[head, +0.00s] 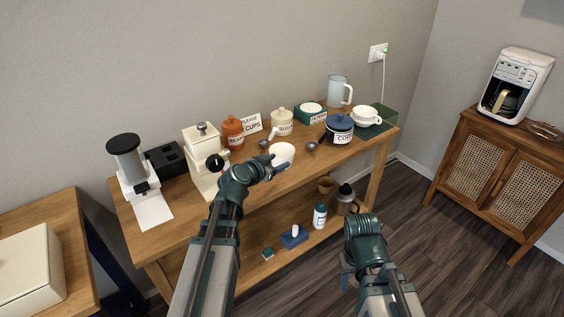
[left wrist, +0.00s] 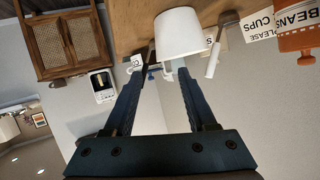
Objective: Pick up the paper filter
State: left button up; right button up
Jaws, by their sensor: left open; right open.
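A white, tapered, cup-shaped thing (head: 282,154), which looks like the paper filter, stands on the wooden table near its front edge. In the left wrist view it shows large (left wrist: 178,36), narrow end toward the tabletop. My left gripper (head: 278,168) is open right in front of it. In the left wrist view the two fingertips (left wrist: 160,72) point at it; I cannot tell whether they touch it. A teal box with a white round top (head: 311,108) stands further back; its label is unreadable. My right gripper (head: 347,276) is low at the right, open and empty, off the table.
A grinder (head: 125,160), a cream machine (head: 203,150), an orange beans jar (head: 232,130), a sugar jar (head: 282,122) and a blue-lidded coffee jar (head: 339,130) crowd the wooden table (head: 185,210). Spoons lie near the white thing. Bottles stand on the lower shelf.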

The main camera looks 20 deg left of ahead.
aim_at(291, 162)
pick_arm(q)
jog(key=b+x, duration=0.1)
jog(key=x, duration=0.4)
jog(key=shift+w+f+b, duration=0.1)
jog(key=shift+f+b, duration=0.05)
jog(key=shift+b, duration=0.15)
jog(key=shift+w, duration=0.25)
jog(key=b+x, duration=0.1)
jog(key=x, duration=0.4)
jog(key=shift+w+a+b, duration=0.1)
jog(key=shift+w+b, duration=0.1)
jog(key=shift+b, duration=0.15)
jog(key=shift+s, duration=0.1)
grip_shut()
